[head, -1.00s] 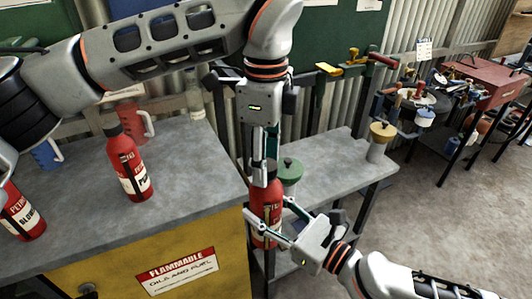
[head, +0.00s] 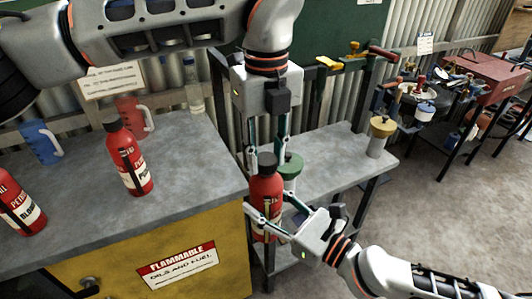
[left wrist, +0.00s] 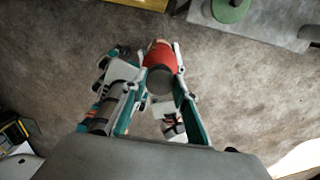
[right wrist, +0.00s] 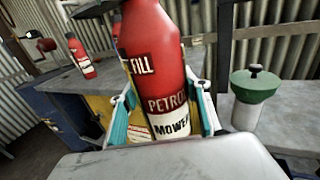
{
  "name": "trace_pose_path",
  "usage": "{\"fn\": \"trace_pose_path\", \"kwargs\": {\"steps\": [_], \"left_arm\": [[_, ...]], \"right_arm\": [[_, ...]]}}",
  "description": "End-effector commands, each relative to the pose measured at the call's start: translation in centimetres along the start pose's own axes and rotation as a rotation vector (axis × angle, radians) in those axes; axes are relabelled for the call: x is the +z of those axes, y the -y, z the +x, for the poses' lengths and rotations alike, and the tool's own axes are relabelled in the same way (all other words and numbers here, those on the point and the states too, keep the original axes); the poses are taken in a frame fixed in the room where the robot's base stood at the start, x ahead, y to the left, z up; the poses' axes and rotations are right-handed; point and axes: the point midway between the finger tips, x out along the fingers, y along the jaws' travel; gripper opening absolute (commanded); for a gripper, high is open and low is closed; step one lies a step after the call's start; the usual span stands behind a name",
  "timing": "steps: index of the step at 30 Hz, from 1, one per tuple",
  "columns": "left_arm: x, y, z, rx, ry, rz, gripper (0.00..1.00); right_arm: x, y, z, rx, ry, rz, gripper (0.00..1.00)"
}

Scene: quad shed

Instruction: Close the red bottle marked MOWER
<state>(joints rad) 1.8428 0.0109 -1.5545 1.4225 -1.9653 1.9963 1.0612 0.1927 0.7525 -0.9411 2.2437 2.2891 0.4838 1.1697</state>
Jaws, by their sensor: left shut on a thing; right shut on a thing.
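The red bottle marked MOWER (right wrist: 160,70) is upright in my right gripper (head: 270,212), whose fingers close on its body from both sides. In the head view the bottle (head: 265,192) is off the workbench's right end, in front of the lower grey bench. A dark grey cap (head: 267,160) is at the bottle's neck. My left gripper (head: 267,155) points down from above, shut with a finger on either side of the cap. The left wrist view shows the round cap (left wrist: 160,79) between the fingers. How tightly the cap sits is hidden.
Another red bottle (head: 130,160) and a partly cut-off one (head: 20,207) stand on the grey workbench (head: 190,165), with red and blue jugs behind. A green-lidded container (head: 289,166) stands close behind the held bottle. A yellow-topped container (head: 379,138) is farther right.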

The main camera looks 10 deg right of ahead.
Motion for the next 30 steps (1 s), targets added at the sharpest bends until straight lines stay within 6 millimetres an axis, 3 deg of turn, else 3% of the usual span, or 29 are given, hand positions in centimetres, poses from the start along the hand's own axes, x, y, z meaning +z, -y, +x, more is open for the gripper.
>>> {"fn": "trace_pose_path", "kwargs": {"steps": [30], "left_arm": [[0.11, 0.03, 0.09, 0.004, 0.002, 1.852, 0.03]], "right_arm": [[0.22, -0.11, 0.01, 0.003, 0.005, -0.002, 0.0]]}}
